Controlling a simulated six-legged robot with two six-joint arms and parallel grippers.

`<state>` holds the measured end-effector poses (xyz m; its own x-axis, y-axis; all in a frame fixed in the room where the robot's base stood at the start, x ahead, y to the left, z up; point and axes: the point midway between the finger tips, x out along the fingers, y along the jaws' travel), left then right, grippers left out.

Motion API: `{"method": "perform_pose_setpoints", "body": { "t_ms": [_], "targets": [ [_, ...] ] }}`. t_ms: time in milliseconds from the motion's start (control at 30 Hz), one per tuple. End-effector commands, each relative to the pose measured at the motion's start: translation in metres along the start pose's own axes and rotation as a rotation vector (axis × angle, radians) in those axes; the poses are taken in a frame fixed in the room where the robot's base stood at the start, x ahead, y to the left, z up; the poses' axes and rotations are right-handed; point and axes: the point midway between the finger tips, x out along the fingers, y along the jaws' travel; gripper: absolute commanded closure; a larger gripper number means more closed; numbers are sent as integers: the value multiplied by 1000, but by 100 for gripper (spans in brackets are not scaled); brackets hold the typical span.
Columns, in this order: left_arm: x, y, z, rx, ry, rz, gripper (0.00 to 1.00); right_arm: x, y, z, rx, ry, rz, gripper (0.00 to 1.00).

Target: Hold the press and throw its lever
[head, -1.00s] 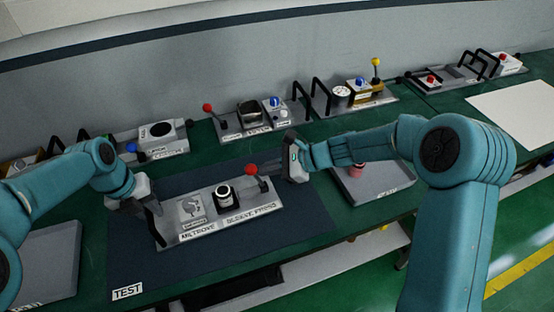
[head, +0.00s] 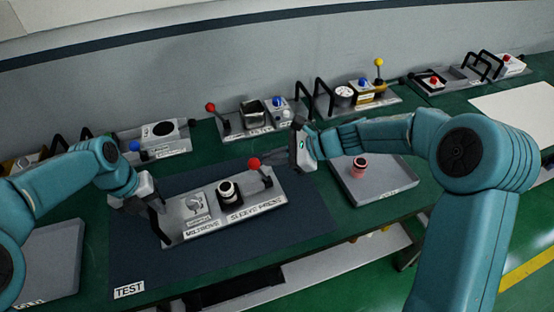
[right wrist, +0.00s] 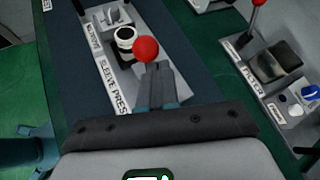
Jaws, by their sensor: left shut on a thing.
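The press (head: 222,230) is a grey plate labelled "SLEEVE PRESS" on the dark blue mat (head: 215,275). It carries a white-topped black cylinder (head: 229,192) and a lever with a red ball (head: 254,163) at its right end. My left gripper (head: 152,208) is shut on the handle at the press's left end. My right gripper (right wrist: 158,72) is beside the lever; its fingers look closed together, with the tips just short of the red ball (right wrist: 146,49). I see no lever between them. The right fingertips are hard to make out in the head view.
Behind the press stand other units, one with a red-ball lever (head: 210,107) and one with a yellow-ball lever (head: 379,62). Another grey tray (head: 45,262) is at the left.

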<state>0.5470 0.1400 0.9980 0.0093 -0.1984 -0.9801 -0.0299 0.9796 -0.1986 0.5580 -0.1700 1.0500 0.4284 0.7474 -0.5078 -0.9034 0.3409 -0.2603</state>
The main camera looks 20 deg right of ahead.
Motion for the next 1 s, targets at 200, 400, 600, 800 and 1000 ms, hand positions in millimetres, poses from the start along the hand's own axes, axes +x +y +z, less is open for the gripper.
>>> {"method": "perform_pose_setpoints", "body": {
  "t_ms": [200,400,600,800,1000],
  "targets": [
    [3,1,-2,0,8,3,100,-3,-2,1,2,1,-1,100],
    [2,2,-1,-1,5,4,100,-5,-2,1,2,2,-2,100],
    [1,2,0,-1,3,4,100,-36,-3,0,2,4,-7,100],
    [1,2,0,-1,1,4,100,-83,-2,0,2,4,-7,100],
    [0,2,0,-1,0,3,100,-115,-2,1,2,2,-5,100]
  ]
}}
